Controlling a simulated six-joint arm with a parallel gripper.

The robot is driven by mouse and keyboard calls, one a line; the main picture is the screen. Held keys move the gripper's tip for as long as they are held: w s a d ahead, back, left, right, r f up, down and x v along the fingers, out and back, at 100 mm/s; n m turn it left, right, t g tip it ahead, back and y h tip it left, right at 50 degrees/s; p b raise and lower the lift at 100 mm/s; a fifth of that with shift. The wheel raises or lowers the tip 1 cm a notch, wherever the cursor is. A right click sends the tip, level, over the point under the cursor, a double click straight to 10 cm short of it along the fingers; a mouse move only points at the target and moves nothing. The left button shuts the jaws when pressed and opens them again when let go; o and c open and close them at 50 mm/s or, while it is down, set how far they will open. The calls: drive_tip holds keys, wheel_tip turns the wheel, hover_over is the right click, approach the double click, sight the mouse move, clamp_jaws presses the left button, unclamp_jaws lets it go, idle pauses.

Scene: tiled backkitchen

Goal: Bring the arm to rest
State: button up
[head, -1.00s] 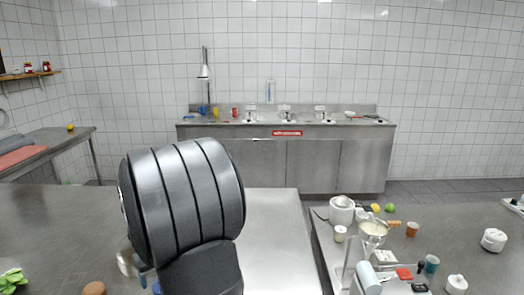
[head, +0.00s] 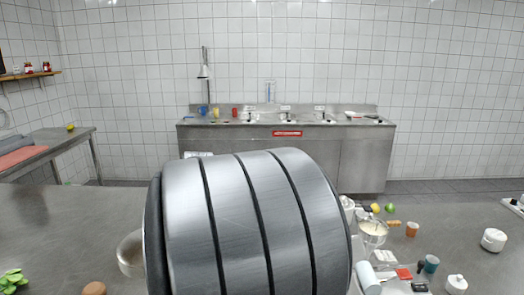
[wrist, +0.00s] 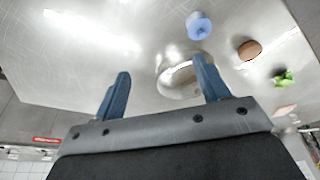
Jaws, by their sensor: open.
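My gripper (wrist: 161,68) shows in the wrist view with its two blue fingers apart and nothing between them. It is above a steel worktop (wrist: 110,65), apart from the things on it. A shiny metal bowl (wrist: 178,82) is on the worktop, partly behind the right finger. In the head view my large grey arm link fills the lower middle, and the gripper itself is hidden.
A blue round item (wrist: 199,25), a brown item (wrist: 249,50) and green leaves (wrist: 284,78) lie near the bowl. At right in the head view are an orange cup (head: 412,229), a blue cup (head: 431,264) and a white pot (head: 493,240). A sink counter (head: 365,158) stands behind.

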drive_tip(key=w+d+r+m, duration=0.2)
drive_tip(key=w+d+r, duration=0.2)
drive_tip(key=d, duration=0.4)
drive_tip(key=shift+r+h, duration=0.15)
drive_tip(key=shift+h, duration=0.15)
